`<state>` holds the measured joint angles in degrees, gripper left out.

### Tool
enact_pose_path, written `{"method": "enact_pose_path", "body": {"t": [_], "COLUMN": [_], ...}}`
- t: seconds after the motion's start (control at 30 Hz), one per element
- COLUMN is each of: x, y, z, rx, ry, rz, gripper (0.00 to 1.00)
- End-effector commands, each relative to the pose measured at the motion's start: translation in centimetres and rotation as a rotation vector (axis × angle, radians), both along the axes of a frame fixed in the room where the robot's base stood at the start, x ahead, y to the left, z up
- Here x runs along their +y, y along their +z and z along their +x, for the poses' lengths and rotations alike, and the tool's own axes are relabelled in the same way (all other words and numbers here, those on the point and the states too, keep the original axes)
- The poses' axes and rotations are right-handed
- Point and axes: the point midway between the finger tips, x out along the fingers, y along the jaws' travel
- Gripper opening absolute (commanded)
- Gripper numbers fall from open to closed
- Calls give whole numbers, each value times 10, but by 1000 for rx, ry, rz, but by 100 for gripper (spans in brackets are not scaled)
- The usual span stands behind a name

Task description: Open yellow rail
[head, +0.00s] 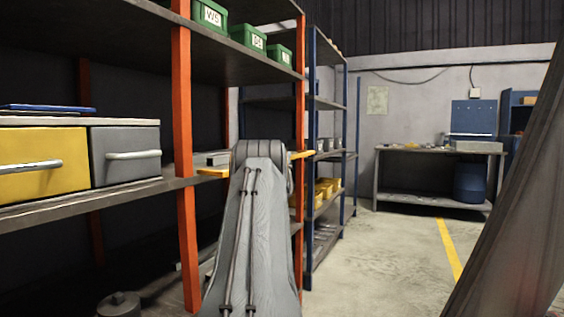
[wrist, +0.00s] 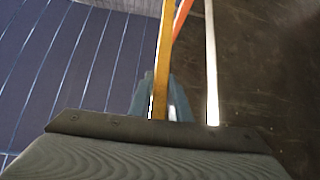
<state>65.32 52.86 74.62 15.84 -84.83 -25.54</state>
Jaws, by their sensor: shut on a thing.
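The yellow rail (head: 213,172) is a thin bar in the head view. One end shows left of my arm near the orange post, and another yellow piece shows right of it; my arm hides the middle. In the wrist view the yellow rail (wrist: 164,50) runs upward from between the bluish fingers of my gripper (wrist: 158,108), which is shut on it. In the head view my gripper is hidden behind my arm.
An orange shelf post (head: 184,150) stands just left of my arm. A yellow drawer (head: 25,145) and a grey drawer (head: 122,140) sit on the left shelf. Green bins (head: 247,36) are above. Open floor (head: 400,250) lies to the right.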

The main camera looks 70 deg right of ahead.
Motion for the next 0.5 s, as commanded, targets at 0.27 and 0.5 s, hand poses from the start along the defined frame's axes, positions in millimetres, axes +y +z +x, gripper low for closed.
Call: {"method": "enact_pose_path", "body": {"t": [0.27, 0.5], "x": [1, 5], "y": [-2, -6], "z": [2, 3], "rx": [1, 1], "ry": [1, 2], "rz": [5, 5], "gripper": [34, 34]}}
